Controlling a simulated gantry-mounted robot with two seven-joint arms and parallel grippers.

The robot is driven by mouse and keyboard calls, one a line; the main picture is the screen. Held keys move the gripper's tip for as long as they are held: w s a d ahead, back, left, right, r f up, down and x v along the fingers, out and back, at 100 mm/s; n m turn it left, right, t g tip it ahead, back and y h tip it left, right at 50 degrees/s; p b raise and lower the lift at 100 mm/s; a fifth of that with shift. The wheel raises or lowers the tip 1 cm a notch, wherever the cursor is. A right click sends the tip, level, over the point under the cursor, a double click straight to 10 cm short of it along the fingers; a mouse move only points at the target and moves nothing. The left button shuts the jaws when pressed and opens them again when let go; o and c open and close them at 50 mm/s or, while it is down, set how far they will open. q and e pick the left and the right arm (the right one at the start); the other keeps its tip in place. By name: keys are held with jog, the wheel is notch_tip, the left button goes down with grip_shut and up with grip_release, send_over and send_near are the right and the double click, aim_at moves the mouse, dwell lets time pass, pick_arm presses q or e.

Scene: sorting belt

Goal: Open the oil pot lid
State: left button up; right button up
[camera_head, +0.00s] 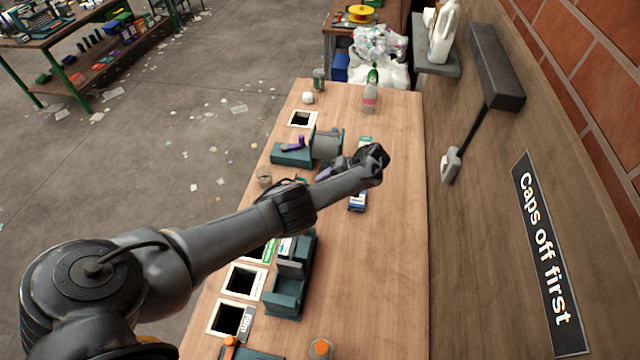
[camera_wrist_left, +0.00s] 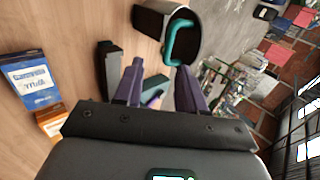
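A grey cylindrical pot (camera_head: 326,145) with a teal handle, which I take for the oil pot, is on the far half of the wooden bench, beside a low teal base (camera_head: 290,157) with a purple piece (camera_head: 293,143). The pot also shows at the top of the left wrist view (camera_wrist_left: 150,20), lying across the picture with its teal handle (camera_wrist_left: 182,40). I cannot make out its lid clearly. My left gripper (camera_head: 325,173) is just on the near side of the pot; its purple fingers (camera_wrist_left: 158,82) are apart, with nothing clearly held. My right gripper is not seen.
A blue carton (camera_head: 357,201) lies right of my left forearm. A clear bottle (camera_head: 370,95) and a can (camera_head: 319,80) stand at the far end. A teal fixture (camera_head: 287,297) and square openings (camera_head: 230,318) are nearer. The bench's right side is mostly clear.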

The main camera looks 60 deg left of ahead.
pick_arm(q)
jog(key=shift+v, duration=0.85)
